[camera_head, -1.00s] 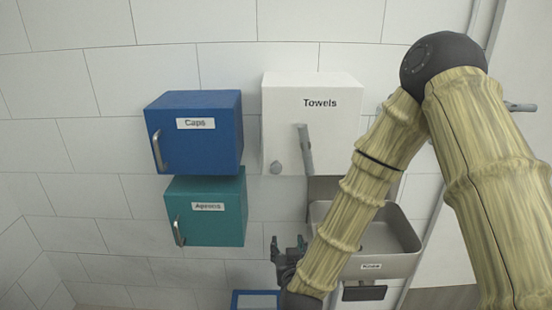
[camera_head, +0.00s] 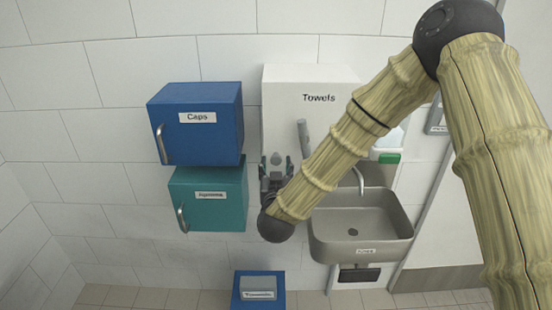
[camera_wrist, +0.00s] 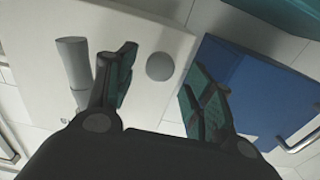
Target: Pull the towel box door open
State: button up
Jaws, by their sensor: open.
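The white towel box (camera_head: 320,82), labelled "Towels", hangs on the wall, with its door shut. A grey bar-like handle (camera_head: 303,137) stands out from its front. My gripper (camera_head: 276,161) is open in front of the lower left of this box, fingers pointing up at it. In the wrist view the white door face (camera_wrist: 150,25) fills the upper left. A round grey knob (camera_wrist: 160,66) shows between the open fingers (camera_wrist: 158,85), apart from both. The grey bar (camera_wrist: 74,68) lies left of the left finger. In the head view the knob is hidden behind my gripper.
The blue "Caps" box (camera_head: 195,140) and teal box (camera_head: 215,205) hang close on the left. The sink (camera_head: 350,245) is below right, a green-and-white dispenser (camera_head: 388,157) above it. A blue bin (camera_head: 258,295) stands below.

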jog(key=shift+w+p, duration=0.3)
jog(key=shift+w, duration=1)
jog(key=shift+f, duration=0.1)
grip_shut()
